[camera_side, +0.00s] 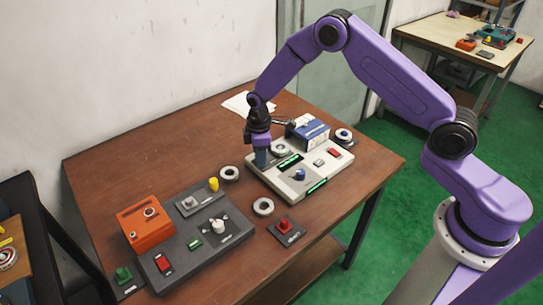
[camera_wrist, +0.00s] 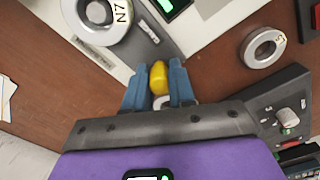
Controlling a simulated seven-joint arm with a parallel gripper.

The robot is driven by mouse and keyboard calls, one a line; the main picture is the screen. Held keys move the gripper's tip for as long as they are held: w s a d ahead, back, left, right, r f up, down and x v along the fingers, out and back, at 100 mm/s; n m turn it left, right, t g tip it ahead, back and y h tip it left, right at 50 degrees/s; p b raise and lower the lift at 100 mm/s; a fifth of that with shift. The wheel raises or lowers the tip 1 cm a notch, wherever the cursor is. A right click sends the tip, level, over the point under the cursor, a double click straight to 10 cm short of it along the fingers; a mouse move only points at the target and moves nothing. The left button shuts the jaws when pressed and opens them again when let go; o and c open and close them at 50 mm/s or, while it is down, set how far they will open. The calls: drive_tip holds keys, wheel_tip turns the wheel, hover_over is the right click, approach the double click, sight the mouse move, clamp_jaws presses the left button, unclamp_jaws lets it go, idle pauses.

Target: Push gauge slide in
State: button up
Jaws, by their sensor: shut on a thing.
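My gripper (camera_side: 262,160) is low at the left end of the light gauge panel (camera_side: 318,170). In the wrist view its two blue fingers (camera_wrist: 159,88) are closed on a yellow knob (camera_wrist: 158,76). The knob stands at the end of a grey slide strip (camera_wrist: 152,38), which appears to be the gauge slide. In the side view my fingers hide this knob. A metal ring marked N7 (camera_wrist: 98,14) lies beside the strip in the wrist view; a ring (camera_side: 281,146) also shows on the panel just right of my gripper in the side view.
Two loose rings lie on the brown table, one at left (camera_side: 229,173) and one nearer (camera_side: 263,206). A dark control panel (camera_side: 205,233) with an orange box (camera_side: 146,218) stands front left. A blue-and-white box (camera_side: 310,130) stands behind the gauge panel. The table's back left is clear.

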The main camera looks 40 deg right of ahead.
drive_tip(key=shift+d, duration=5.9)
drive_tip(key=o, duration=0.7)
drive_tip(key=shift+a, duration=0.1)
drive_tip(key=shift+a+r, duration=0.15)
drive_tip(key=shift+r, duration=0.65)
wheel_tip(320, 180, up, 5)
drive_tip(key=shift+r, duration=0.2)
